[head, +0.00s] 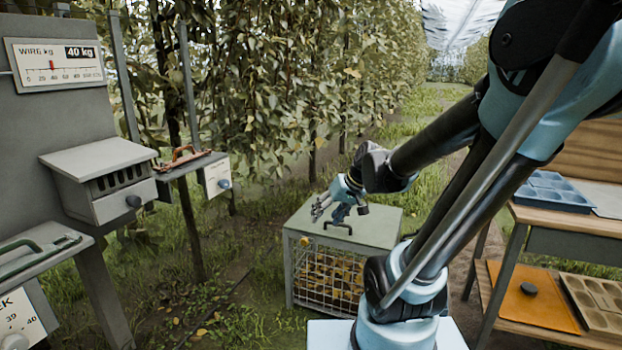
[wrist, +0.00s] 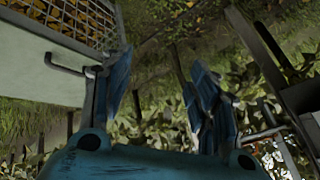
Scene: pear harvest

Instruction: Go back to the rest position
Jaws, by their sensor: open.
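My gripper (head: 323,207) is at the end of my blue and black arm, in the middle of the head view. It appears over or just in front of the top of a grey-green bin with a wire-mesh front (head: 376,228). In the wrist view its two blue fingers (wrist: 160,95) stand apart with nothing between them. The bin's pale lid (wrist: 30,60) and its dark handle show at the upper left of the wrist view. I cannot tell how far the gripper is above the lid.
At left stand a grey post with a wire gauge (head: 57,65), a slotted box (head: 105,180) and a small shelf holding an orange-handled tool (head: 181,156). At right a wooden bench holds a blue tray (head: 553,190) and an orange board (head: 533,297). Leafy trees (head: 270,80) line the back.

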